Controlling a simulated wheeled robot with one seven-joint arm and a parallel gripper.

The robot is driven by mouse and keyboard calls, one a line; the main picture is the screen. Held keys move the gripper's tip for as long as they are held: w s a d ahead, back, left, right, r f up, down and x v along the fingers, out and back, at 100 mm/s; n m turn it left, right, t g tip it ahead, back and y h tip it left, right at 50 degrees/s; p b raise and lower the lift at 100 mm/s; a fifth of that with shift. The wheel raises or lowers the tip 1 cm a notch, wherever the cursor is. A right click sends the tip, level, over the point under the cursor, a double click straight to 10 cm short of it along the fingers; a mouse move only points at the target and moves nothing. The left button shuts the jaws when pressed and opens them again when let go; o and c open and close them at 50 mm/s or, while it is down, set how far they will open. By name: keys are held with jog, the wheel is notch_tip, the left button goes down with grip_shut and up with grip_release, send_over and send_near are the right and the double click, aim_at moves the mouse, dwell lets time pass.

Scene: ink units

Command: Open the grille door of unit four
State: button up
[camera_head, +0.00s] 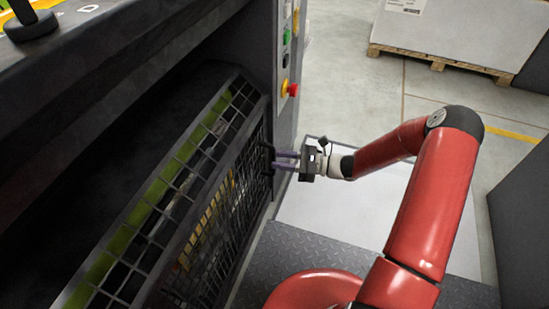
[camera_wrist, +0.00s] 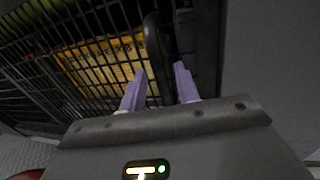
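The grille door (camera_head: 205,190) is a dark wire-mesh panel slanting across the left half of the head view, and it looks shut. It also shows in the wrist view (camera_wrist: 60,65). Its dark upright bar handle (camera_wrist: 153,45) stands near the right edge of the mesh. My gripper (camera_head: 277,159) is at this right end of the door. In the wrist view its two purple fingers (camera_wrist: 160,72) are apart, one on each side of the handle, with visible gaps. Whether either finger touches the handle is unclear.
A grey machine post with buttons and a red emergency stop (camera_head: 292,89) stands just behind my gripper. A yellow sign (camera_wrist: 105,62) shows behind the mesh. A dark tread-plate step (camera_head: 300,255) lies below. A loaded pallet (camera_head: 440,62) stands at the back, with open floor before it.

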jog(key=shift+w+a, duration=0.2)
jog(key=shift+a, duration=1)
grip_shut()
